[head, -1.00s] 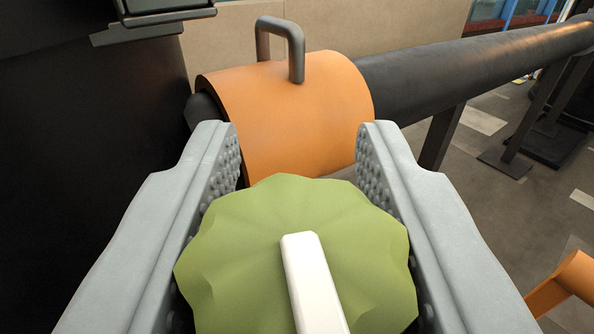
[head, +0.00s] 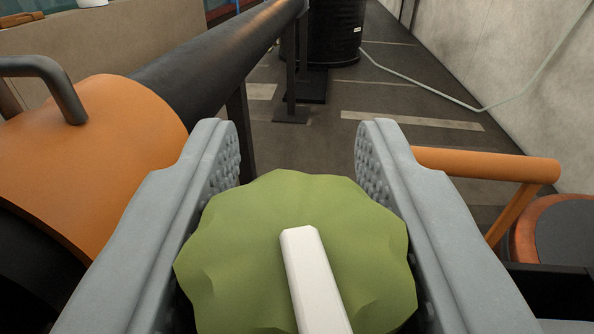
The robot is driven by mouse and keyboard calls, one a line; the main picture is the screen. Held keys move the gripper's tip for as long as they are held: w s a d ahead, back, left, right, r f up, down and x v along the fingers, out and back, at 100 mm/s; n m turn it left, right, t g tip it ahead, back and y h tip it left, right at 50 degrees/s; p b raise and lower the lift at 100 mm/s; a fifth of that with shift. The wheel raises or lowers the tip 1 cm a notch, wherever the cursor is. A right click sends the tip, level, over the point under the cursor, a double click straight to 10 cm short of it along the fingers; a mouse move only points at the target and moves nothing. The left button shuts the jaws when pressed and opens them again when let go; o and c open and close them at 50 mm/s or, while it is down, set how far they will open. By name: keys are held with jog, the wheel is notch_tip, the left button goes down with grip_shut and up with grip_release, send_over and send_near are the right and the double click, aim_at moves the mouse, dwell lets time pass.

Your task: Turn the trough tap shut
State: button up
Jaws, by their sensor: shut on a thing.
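The trough tap shows as a green scalloped knob (head: 240,240) with a white bar (head: 312,275) on its top, low in the middle of the view. My gripper (head: 297,150) is shut on the knob, one grey finger along each side. The fingertips reach past the knob's far edge. The white bar runs from the knob's middle down to the bottom edge of the picture. The tap's body and stem below the knob are hidden.
An orange collar (head: 110,145) with a grey handle (head: 50,80) is close on the left, on a thick dark pipe (head: 220,55). An orange rail (head: 490,165) is on the right. A black drum (head: 335,30) stands behind on open floor. A pale hose lies near the right wall.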

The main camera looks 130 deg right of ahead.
jog(key=shift+m+g+y, duration=0.5)
jog(key=shift+g+y, duration=0.1)
jog(key=o, duration=1)
jog(key=shift+a, duration=0.1)
